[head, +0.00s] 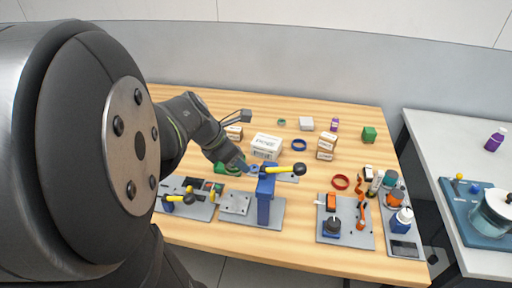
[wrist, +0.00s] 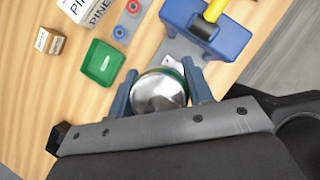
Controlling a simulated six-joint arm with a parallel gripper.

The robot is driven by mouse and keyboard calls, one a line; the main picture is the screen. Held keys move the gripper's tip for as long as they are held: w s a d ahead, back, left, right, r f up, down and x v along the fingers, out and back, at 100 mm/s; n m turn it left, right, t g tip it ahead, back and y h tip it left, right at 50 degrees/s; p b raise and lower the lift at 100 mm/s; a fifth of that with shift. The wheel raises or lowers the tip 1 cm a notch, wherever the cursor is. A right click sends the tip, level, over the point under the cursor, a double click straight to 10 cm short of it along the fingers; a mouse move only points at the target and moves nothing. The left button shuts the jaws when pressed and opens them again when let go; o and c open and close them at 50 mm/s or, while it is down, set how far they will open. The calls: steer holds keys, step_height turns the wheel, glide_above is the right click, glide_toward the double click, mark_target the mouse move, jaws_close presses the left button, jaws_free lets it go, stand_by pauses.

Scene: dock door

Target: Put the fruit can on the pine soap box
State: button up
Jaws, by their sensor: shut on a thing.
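The fruit can (wrist: 158,92) shows its round silver top and a sliver of green side in the wrist view. My gripper (wrist: 163,90) is shut on it, one blue finger on each side. In the head view my gripper (head: 242,164) is low over the table, just left of the blue post; I cannot make out the can there. The pine soap box (head: 266,146) is white with dark lettering and stands behind my gripper in the head view. Part of it (wrist: 88,12) shows at the top left of the wrist view, apart from the can.
A blue post (head: 265,203) with a yellow, black-knobbed handle stands close to my gripper. A green tray (wrist: 102,63) lies beside the can. Small boxes (head: 326,147) stand right of the soap box, with a blue ring (head: 299,145) between. Fixture plates (head: 345,233) line the front edge.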

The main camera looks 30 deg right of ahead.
steer(key=r, duration=0.6)
steer(key=shift+w+d, duration=0.1)
steer(key=shift+d, duration=0.2)
steer(key=w+d, duration=0.2)
steer(key=d, duration=2)
glide_above(272, 143)
steer(key=a, duration=0.2)
steer(key=f, duration=1.2)
steer(key=shift+s, duration=0.2)
steer(key=shift+w+f, duration=0.2)
steer(key=shift+a+f, duration=0.1)
steer(key=shift+f, duration=1.9)
steer(key=shift+f, duration=0.1)
